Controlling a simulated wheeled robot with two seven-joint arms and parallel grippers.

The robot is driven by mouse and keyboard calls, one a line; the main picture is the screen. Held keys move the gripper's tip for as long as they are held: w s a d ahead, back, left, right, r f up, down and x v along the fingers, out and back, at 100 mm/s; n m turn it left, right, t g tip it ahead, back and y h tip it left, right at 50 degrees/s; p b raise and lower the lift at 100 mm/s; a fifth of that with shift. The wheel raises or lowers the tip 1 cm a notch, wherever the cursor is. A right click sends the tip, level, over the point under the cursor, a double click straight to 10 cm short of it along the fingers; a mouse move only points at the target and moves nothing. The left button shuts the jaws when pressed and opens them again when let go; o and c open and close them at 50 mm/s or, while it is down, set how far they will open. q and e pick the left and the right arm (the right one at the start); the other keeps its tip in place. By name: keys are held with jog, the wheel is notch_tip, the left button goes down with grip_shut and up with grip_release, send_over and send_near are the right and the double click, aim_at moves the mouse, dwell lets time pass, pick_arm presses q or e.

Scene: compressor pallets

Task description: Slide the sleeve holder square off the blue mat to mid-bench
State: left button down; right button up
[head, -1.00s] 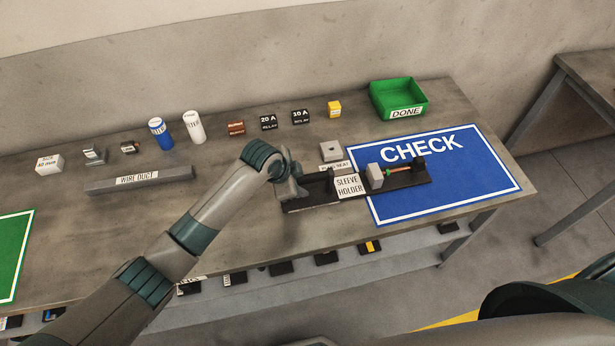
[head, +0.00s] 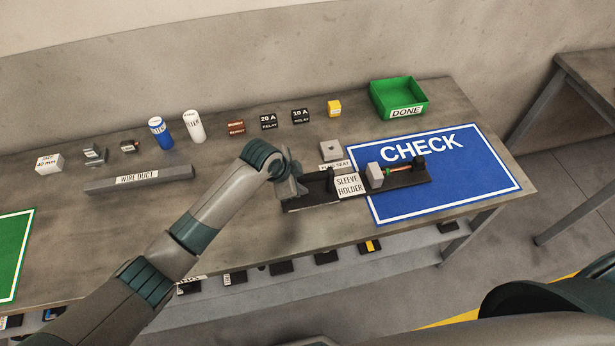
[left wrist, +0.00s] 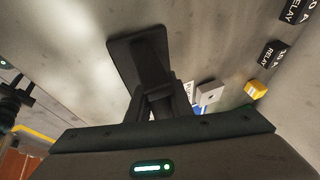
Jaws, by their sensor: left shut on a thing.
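The sleeve holder (head: 347,185) is a long black base with a white label. Its right part lies over the left side of the blue CHECK mat (head: 455,190), and its left part is on the bare bench. A light grey block and a thin red and green piece sit on its right half. My left gripper (head: 287,187) is at the holder's left end, shut on it. In the left wrist view the black holder (left wrist: 135,45) runs up from between the fingers (left wrist: 153,105), which are partly hidden. My right gripper is not in view.
A grey plug seat block (head: 330,150) stands close behind the holder. Relays (head: 268,122), a yellow block (head: 334,108) and a green DONE bin (head: 400,98) line the back. A grey wire duct (head: 140,178) lies left. The bench between duct and holder is bare, under my arm.

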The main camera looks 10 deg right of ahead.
pick_arm(q)
jog(key=shift+a+p, duration=0.45)
jog(key=shift+a, duration=0.4)
jog(key=shift+a+p, duration=0.85)
jog(key=shift+a, duration=1.25)
jog(key=shift+s+a+p, duration=0.15)
jog(key=shift+a+p, duration=0.7)
jog(key=shift+a, duration=1.9)
jog(key=shift+a+f+p, duration=0.15)
jog(key=shift+a+p, duration=0.35)
jog(key=shift+a, duration=2.65)
jog(key=shift+s+a+f, duration=0.1)
jog(key=shift+s+a, duration=0.05)
jog(key=shift+a, duration=2)
jog(key=shift+s+a, duration=0.1)
jog(key=shift+a, duration=2.05)
jog(key=c, duration=1.5)
grip_release()
